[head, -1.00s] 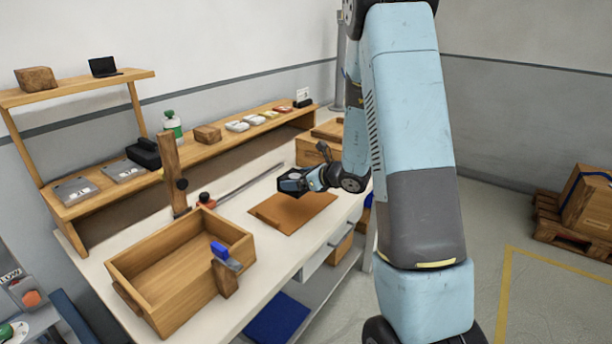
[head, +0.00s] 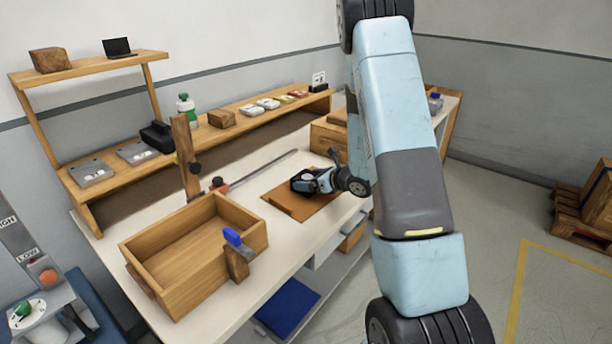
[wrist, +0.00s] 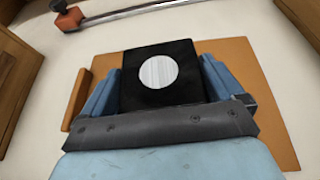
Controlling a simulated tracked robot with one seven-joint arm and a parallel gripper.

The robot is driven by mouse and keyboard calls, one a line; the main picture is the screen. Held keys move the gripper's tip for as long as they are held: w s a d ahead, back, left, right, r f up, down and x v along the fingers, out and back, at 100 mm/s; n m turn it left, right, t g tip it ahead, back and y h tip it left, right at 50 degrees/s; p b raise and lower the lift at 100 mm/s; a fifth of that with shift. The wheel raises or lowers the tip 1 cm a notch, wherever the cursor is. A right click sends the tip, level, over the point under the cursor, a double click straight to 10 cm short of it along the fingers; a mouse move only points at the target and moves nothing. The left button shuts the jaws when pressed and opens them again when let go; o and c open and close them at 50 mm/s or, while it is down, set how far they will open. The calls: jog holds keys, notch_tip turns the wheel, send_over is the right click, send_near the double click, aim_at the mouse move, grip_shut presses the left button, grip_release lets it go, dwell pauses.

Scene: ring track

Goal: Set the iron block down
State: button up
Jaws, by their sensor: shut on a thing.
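The iron block (wrist: 184,88) is black with a pale round disc on its face. In the wrist view it sits between the two blue fingers of my gripper (wrist: 160,92), which is shut on it. In the head view my gripper (head: 312,182) is over the brown board (head: 283,201) on the white workbench, and the dark block is partly hidden by it. The board also shows beneath the block in the wrist view (wrist: 258,110). I cannot tell whether the block touches the board.
An open wooden box (head: 150,252) with a blue-topped clamp (head: 236,252) stands left of the board. A bar clamp (head: 250,172) lies behind the board. A shelf (head: 240,121) with small items runs along the back. A wooden crate (head: 327,137) stands beyond the board.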

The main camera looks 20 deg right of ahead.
dwell(0.3)
jog(key=o, duration=1.7)
jog(key=shift+f, duration=0.15)
jog(key=v, duration=1.2)
jog(key=s+a+r+n+g+y, duration=0.3)
jog(key=s+a+r+n+g, duration=0.4)
jog(key=s+a+r+n, duration=0.7)
jog(key=s+d+r+n+t+h, duration=0.1)
jog(key=s+d+r+n+h, duration=0.2)
jog(key=s+r+n+h, duration=0.2)
jog(key=s+d+r+n+h, duration=0.3)
jog(key=s+r+n+h, duration=0.2)
jog(key=s+n, duration=0.4)
jog(key=shift+s+r+n+t+h, duration=0.3)
jog(key=shift+r+n+t+h, duration=0.1)
jog(key=shift+r, duration=0.45)
